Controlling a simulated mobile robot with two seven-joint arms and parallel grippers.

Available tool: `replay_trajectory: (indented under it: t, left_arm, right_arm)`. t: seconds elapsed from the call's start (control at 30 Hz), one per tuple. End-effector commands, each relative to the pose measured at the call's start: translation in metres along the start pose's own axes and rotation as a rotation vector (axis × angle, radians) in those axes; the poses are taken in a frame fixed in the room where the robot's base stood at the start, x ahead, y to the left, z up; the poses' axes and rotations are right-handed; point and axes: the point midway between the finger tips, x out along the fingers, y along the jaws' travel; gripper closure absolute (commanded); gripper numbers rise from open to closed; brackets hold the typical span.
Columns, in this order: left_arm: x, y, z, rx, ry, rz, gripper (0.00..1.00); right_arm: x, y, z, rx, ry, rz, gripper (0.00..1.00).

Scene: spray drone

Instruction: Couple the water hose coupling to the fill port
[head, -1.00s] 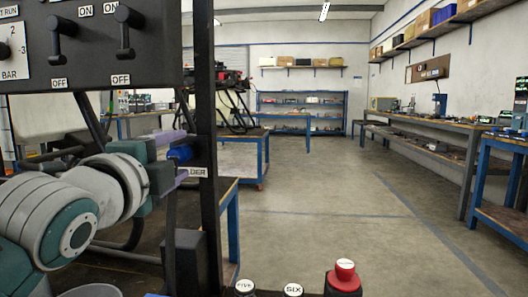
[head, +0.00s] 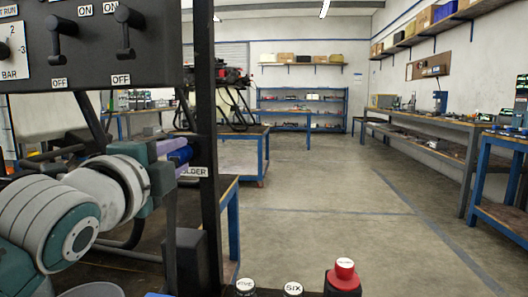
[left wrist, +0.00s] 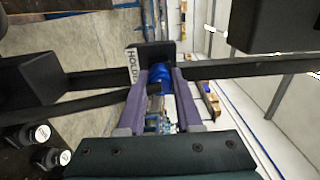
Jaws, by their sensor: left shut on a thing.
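The blue hose coupling (head: 180,157) sits at the black post beside the white HOLDER label (head: 193,172), partly hidden by my fingers. My left gripper (head: 181,158) has its purple fingers shut on the coupling. In the left wrist view, the blue coupling (left wrist: 159,71) is between the tips of the two purple fingers (left wrist: 161,78), against the black holder (left wrist: 152,52). I cannot tell whether it is still seated in the holder. The fill port is not identifiable in either view. My right gripper does not show.
A black panel (head: 95,45) with switches hangs above my left arm. The black post (head: 207,130) stands just right of the gripper. Open floor (head: 320,220) lies beyond, with benches (head: 440,125) on the right.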

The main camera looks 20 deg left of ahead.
Motion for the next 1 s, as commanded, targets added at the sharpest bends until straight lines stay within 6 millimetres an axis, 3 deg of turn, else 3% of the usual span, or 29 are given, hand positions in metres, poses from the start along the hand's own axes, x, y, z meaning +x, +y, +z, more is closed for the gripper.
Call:
replay_trajectory:
  t: [0.17, 1.0]
  left_arm:
    - [0.0000, -0.0002, 0.0000, 0.000, 0.000, 0.000, 1.00]
    - [0.0000, -0.0004, 0.0000, 0.000, 0.000, -0.001, 1.00]
  right_arm:
    - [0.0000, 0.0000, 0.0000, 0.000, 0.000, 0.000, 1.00]
    - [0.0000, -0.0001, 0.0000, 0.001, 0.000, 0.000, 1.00]
